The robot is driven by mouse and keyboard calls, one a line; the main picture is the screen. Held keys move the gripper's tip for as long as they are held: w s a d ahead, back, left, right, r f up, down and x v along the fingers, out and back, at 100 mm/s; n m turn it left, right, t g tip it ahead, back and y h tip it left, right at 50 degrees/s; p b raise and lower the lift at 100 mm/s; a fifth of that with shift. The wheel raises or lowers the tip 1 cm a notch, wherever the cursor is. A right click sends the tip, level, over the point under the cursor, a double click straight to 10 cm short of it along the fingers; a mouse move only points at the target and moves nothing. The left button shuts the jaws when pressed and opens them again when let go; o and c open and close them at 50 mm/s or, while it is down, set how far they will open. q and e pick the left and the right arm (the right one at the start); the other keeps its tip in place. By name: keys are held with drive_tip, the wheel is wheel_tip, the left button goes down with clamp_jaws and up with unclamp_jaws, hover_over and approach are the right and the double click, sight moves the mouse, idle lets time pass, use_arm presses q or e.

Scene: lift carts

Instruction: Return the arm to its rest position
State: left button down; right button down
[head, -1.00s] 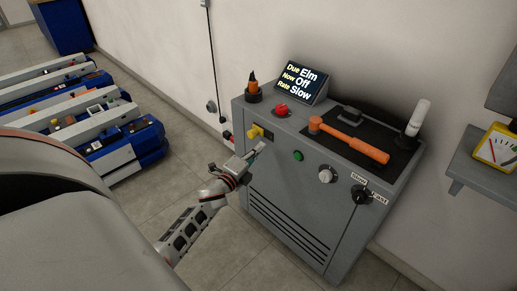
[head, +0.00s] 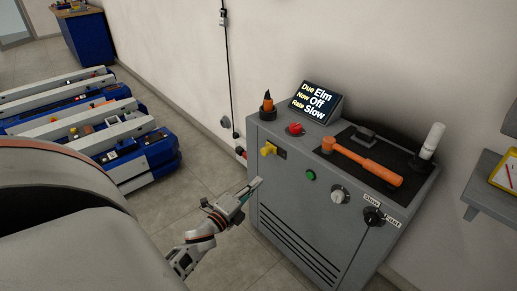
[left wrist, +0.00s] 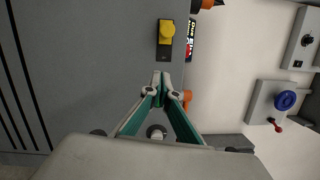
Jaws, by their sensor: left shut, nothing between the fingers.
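My left gripper (head: 256,184) is shut and empty in the head view, in front of the left side of the grey cabinet's front (head: 300,215). It sits below the yellow switch knob (head: 268,149) and appears apart from it. In the left wrist view the closed fingertips (left wrist: 161,80) point towards the cabinet, and the yellow knob (left wrist: 167,31) lies beyond them. Part of my left arm is at the bottom of the head view. My right gripper is not in view.
The cabinet carries a display (head: 315,101) reading "Due Elm, Now Off, Rate Slow", a red button (head: 296,128), a green button (head: 310,174), two dials and an orange hammer (head: 365,163). Blue lift carts (head: 130,150) stand at left. Floor between is clear.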

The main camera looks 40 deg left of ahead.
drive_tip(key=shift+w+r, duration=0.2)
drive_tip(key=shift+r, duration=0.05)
